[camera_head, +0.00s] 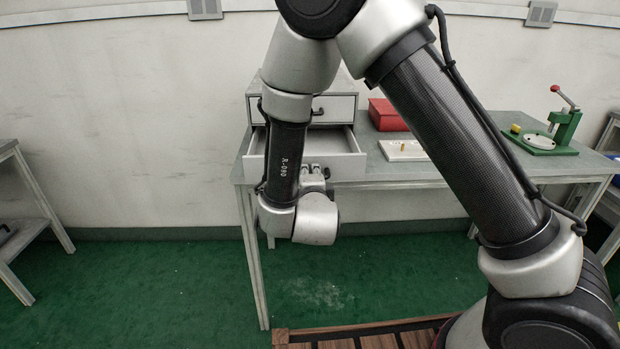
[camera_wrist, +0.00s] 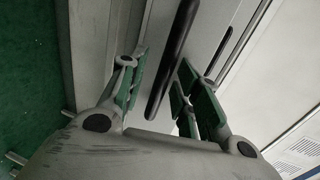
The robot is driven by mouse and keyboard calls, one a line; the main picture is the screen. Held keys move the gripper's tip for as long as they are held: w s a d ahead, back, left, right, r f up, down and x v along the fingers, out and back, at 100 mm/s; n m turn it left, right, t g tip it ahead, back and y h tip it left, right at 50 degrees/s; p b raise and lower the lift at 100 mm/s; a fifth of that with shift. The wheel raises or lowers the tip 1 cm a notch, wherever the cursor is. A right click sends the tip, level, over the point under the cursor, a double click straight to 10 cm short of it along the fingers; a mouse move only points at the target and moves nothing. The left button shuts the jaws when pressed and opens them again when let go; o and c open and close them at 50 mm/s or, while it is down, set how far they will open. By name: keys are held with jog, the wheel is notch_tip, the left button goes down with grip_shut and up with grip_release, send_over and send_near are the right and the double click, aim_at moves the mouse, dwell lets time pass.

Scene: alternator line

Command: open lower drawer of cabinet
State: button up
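The grey cabinet (camera_head: 347,90) stands on the workbench, partly hidden by my arm. Its upper drawer (camera_head: 340,105) is shut and has a dark handle. Its lower drawer (camera_head: 346,165) stands open toward me, and its inside looks empty where it shows. My gripper (camera_head: 316,172) is at the front of the lower drawer, mostly hidden by my wrist in the head view. In the wrist view, my gripper (camera_wrist: 164,75) has its green-padded fingers apart, one on each side of the black handle (camera_wrist: 172,58). A gap shows between the handle and each pad.
Another bench (camera_head: 25,225) is at the far left. Green floor is clear between the benches.

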jog(key=v, duration=1.2)
